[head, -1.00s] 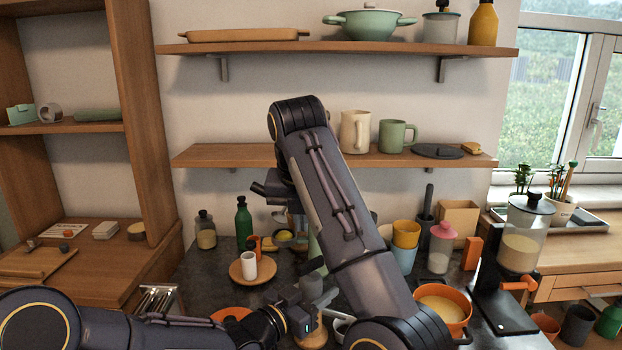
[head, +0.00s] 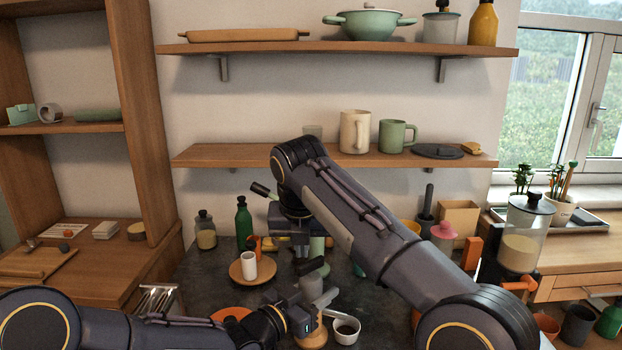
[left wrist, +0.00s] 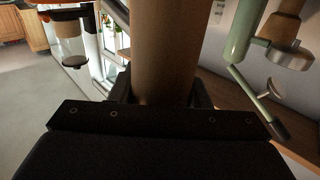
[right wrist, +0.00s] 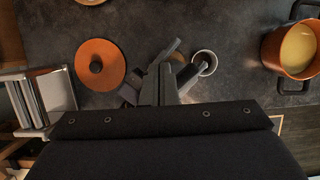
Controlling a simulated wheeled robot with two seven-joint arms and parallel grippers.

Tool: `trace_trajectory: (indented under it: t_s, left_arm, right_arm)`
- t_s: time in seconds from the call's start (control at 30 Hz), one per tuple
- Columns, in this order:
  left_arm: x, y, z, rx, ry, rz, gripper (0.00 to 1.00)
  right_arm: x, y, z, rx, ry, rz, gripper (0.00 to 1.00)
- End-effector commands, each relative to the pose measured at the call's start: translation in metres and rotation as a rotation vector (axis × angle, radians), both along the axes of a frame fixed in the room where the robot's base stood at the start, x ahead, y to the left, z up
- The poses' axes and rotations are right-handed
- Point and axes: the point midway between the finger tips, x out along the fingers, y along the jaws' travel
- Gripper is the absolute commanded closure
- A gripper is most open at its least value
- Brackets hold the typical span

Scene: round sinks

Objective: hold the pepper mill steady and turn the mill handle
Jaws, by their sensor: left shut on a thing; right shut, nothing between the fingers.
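The pepper mill (head: 312,338) stands at the front of the dark counter, with a wooden body and a grey top. Its body (left wrist: 160,45) fills the gap between the fingers of my left gripper (head: 306,319), which is shut on it. The mill handle (head: 325,298) is a grey crank at the top with a dark knob, partly overlapped by my grippers. My right gripper (head: 302,254) points down above the mill, shut and empty. In the right wrist view its closed fingers (right wrist: 160,82) overlap the mill; I cannot tell whether they touch the handle.
A white cup with dark contents (head: 346,330) stands just right of the mill. An orange lid (right wrist: 100,64) and orange pot (right wrist: 290,50) flank the area. A green device with a lever (left wrist: 243,30) stands nearby.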

Motion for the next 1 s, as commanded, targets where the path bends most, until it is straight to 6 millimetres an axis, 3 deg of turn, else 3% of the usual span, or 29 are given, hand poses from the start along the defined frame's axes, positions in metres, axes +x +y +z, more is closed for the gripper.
trace_trajectory:
  t_s: [0.03, 0.23, 1.0]
  left_arm:
    - [-0.0008, 0.0009, -0.0076, 0.01, 0.016, 0.001, 0.86]
    - [-0.0008, 0.0009, -0.0076, 0.009, 0.015, 0.001, 0.86]
    - [-0.0007, 0.0008, -0.0075, 0.009, 0.015, 0.001, 0.86]
  right_arm:
    - [-0.0003, -0.0004, -0.0039, -0.001, 0.002, 0.001, 1.0]
    - [0.0, -0.0003, -0.0099, 0.0, 0.0, 0.0, 1.0]
    - [0.0043, -0.0077, -0.0103, -0.001, 0.001, -0.001, 1.0]
